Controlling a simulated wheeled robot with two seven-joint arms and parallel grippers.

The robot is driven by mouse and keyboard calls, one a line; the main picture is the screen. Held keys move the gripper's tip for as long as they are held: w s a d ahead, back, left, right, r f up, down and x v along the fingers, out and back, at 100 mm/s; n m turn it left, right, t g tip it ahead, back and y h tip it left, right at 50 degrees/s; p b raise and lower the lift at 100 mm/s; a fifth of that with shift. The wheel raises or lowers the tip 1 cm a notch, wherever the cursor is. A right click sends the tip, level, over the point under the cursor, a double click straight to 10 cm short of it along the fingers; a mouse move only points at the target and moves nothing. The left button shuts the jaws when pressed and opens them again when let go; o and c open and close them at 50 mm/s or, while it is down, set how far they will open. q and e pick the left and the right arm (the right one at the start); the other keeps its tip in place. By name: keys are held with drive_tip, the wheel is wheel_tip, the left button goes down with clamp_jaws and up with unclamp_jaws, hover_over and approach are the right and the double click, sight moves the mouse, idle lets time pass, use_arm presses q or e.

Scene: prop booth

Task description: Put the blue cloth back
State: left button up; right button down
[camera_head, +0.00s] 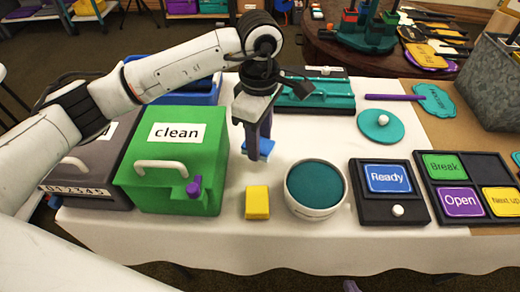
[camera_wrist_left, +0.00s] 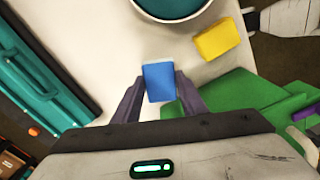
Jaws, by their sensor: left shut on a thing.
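A small blue block-like cloth (camera_head: 265,148) is held in my left gripper (camera_head: 258,150) above the white table, between the green box and the teal-filled bowl. In the left wrist view the blue cloth (camera_wrist_left: 159,82) sits between the two fingers of my left gripper (camera_wrist_left: 154,98), which is shut on it. The green box labelled "clean" (camera_head: 150,182) stands left of the gripper with its lid down and a purple latch (camera_head: 194,187) at its front. My right gripper is not in view.
A yellow block (camera_head: 257,203) lies below the gripper, beside the white bowl (camera_head: 314,207) with a teal top. A "Ready" panel (camera_head: 390,212), a card board (camera_head: 430,210), a teal lid (camera_head: 381,140) and a dark box (camera_head: 95,185) stand around. White cloth is bare near the front edge.

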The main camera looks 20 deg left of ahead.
use_arm(q)
drive_tip(key=shift+f, duration=1.9)
drive_tip(key=shift+f, duration=0.2)
drive_tip(key=o, duration=1)
drive_tip(key=shift+r, duration=0.1)
wheel_tip(320, 180, up, 12)
drive_tip(key=shift+r, duration=0.1)
